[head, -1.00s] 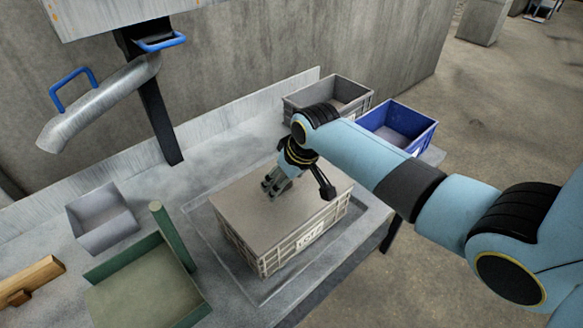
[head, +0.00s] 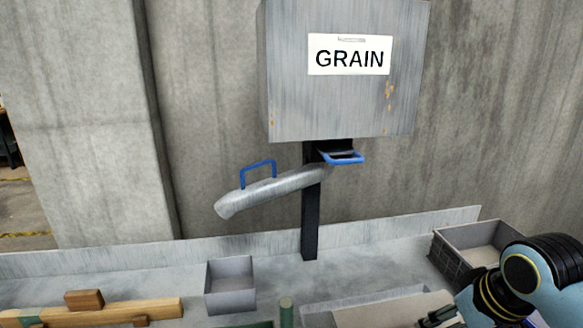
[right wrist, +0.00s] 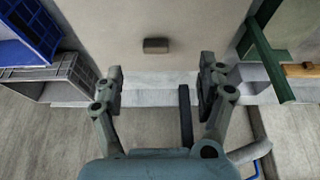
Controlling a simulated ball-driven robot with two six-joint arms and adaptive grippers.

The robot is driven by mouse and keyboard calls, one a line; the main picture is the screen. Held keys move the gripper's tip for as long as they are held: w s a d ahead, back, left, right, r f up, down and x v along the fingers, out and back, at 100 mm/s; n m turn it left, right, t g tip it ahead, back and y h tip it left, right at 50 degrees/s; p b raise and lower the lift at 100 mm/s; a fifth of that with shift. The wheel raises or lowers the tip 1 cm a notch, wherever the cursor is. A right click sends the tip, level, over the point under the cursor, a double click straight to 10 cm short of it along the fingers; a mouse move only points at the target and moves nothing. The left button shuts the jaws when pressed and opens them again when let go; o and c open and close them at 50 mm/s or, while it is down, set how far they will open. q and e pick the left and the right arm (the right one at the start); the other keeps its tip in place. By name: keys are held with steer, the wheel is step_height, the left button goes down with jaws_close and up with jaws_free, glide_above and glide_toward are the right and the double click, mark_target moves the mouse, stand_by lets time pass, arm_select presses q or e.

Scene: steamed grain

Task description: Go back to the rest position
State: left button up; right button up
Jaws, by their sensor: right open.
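My right gripper (head: 440,315) is at the lower right edge of the head view, partly cut off. In the right wrist view my right gripper (right wrist: 161,76) has its two fingers spread wide apart with nothing between them. A flat pale lid (right wrist: 190,25) with a small dark block (right wrist: 155,45) on it lies beyond the fingertips. In the head view only a part of the lidded crate's top (head: 375,314) shows beside the gripper. My left gripper is not in view.
A grain hopper (head: 345,100) on a black post has a grey chute (head: 270,192). A small grey box (head: 231,288), wooden tool (head: 150,310) and grey crate (head: 440,252) stand on the bench.

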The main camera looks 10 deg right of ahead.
steer(key=s+a+r+h, duration=0.1)
steer(key=s+r, duration=0.2)
steer(key=s, duration=0.6)
steer(key=s+a+r, duration=0.2)
steer(key=s, duration=0.7)
step_height(320, 180, down, 34)
steer(key=s+d+g+b, duration=0.2)
steer(key=d+b, duration=0.1)
steer(key=b, duration=0.7)
arm_select(q)
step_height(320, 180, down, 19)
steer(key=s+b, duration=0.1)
steer(key=b, duration=0.8)
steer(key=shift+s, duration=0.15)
arm_select(e)
steer(key=s+f, duration=0.9)
steer(key=f, duration=0.4)
steer(key=s+f+g, duration=0.1)
steer(key=s+f, duration=0.8)
steer(key=f, duration=0.4)
steer(key=shift+s+d+f+m, duration=0.3)
steer(key=shift+s+d+f, duration=0.05)
steer(key=shift+d, duration=0.05)
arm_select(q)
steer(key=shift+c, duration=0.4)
arm_select(e)
steer(key=shift+c, duration=0.4)
